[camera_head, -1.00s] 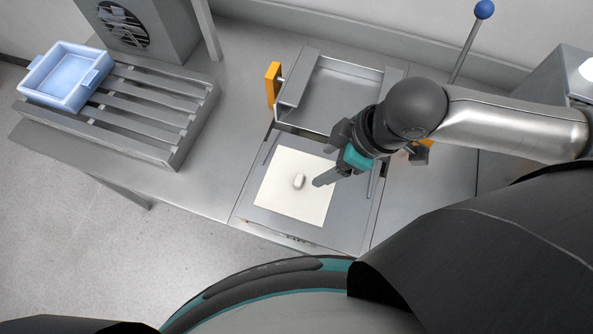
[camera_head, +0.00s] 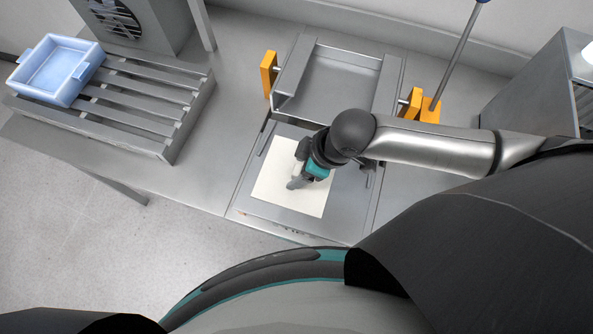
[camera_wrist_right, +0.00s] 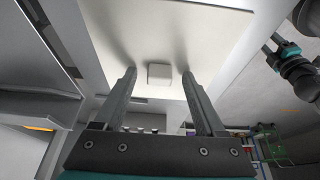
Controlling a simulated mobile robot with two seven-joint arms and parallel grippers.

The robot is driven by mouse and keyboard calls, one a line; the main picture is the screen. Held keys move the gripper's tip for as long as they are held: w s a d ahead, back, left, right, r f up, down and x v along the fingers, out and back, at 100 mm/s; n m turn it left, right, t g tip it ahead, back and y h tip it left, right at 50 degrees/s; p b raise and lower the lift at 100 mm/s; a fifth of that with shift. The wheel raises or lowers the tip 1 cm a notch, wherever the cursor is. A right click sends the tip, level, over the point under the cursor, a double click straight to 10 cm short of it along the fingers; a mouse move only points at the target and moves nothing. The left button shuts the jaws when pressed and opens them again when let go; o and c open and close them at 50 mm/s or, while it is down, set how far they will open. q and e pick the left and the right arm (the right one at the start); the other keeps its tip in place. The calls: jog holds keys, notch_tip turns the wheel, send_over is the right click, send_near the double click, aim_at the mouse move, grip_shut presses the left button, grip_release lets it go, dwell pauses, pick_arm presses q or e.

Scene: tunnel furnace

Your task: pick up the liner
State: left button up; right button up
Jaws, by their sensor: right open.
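The liner appears to be the flat cream square sheet (camera_head: 311,200) lying on the grey plate in front of the tray. A small white block (camera_wrist_right: 160,74) sits on it in the wrist view; in the head view my arm hides the block. My right gripper (camera_head: 292,185) is over the sheet. In the wrist view its two fingers (camera_wrist_right: 159,74) are apart, one on each side of the block, with gaps to both. I cannot tell how far down they reach. A small teal and dark arm end, likely my left gripper (camera_wrist_right: 272,57), shows at the wrist view's right.
A grey metal tray (camera_head: 342,87) lies behind the sheet, with orange blocks (camera_head: 269,75) beside it. A blue bin (camera_head: 60,70) stands on a slatted rack (camera_head: 150,100) at the left. Bare table (camera_head: 215,150) lies between rack and plate.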

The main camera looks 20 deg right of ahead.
jog(key=shift+c, duration=0.3)
grip_shut()
dwell(0.3)
